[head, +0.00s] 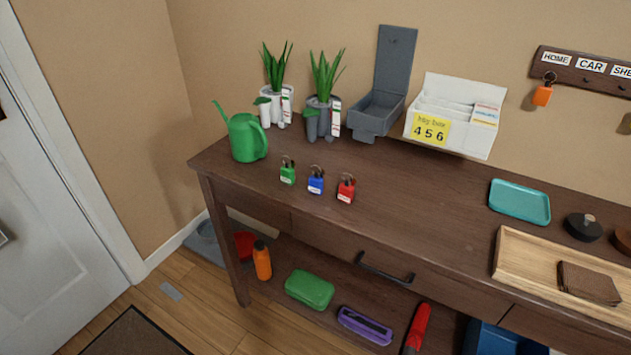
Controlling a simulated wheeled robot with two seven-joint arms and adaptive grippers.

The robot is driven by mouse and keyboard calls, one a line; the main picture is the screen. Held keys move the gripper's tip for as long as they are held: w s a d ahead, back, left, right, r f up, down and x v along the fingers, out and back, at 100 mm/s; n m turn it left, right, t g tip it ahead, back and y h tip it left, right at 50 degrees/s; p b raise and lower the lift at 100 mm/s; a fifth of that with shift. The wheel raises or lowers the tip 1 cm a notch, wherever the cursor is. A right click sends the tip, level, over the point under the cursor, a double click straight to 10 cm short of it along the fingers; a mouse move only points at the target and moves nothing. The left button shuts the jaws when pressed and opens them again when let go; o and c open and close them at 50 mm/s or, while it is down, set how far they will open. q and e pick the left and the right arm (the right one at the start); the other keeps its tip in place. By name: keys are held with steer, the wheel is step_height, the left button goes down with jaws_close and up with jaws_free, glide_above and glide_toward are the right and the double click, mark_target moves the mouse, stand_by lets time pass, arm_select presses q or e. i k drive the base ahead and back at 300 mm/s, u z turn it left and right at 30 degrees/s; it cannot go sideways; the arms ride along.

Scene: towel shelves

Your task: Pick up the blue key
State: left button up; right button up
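A blue key (316,184) with a ring on top and a white label stands on the dark wooden table, near its front edge. A similar green key (287,173) is just left of it, and a similar red key (346,189) is just right of it. The three stand apart with small gaps between them. Neither of my grippers shows in the head view.
The table (410,200) has bare room right of the keys. A green watering can (246,138) is at the left end. Two potted plants, an open grey box (378,112) and a white box (455,115) stand behind. A teal tray (520,202) is farther right.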

mark_target(316, 183)
steer(key=z, duration=0.9)
steer(key=i, duration=0.65)
steer(key=u, duration=0.55)
